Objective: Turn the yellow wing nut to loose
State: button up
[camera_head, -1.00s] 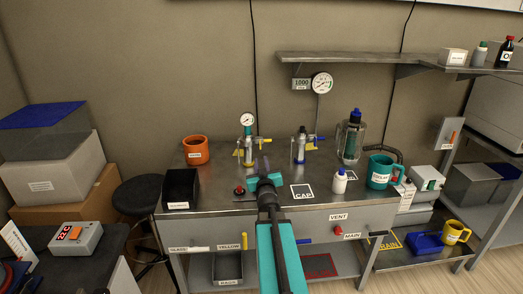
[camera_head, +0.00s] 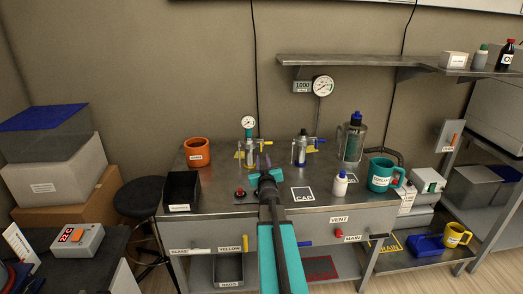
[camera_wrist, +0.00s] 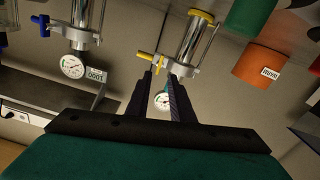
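The yellow wing nut (camera_head: 265,141) sticks out to the right of the left clamp assembly (camera_head: 250,152), which stands at the back of the steel bench. My gripper (camera_head: 263,162) is in front of and slightly below the nut. Its two dark fingers (camera_wrist: 161,75) are apart with a gap between them, and I see nothing held. Whether a finger touches the nut cannot be told.
A second clamp assembly (camera_head: 300,149) with a blue handle (camera_head: 319,140) stands to the right. A round gauge (camera_head: 249,122) is above the left assembly. An orange mug (camera_head: 198,153), black bin (camera_head: 182,187), white bottle (camera_head: 340,184) and teal mug (camera_head: 381,176) stand around the bench.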

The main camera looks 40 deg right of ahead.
aim_at(261, 148)
jog(key=shift+p+x, duration=0.7)
jog(key=shift+x, duration=4.15)
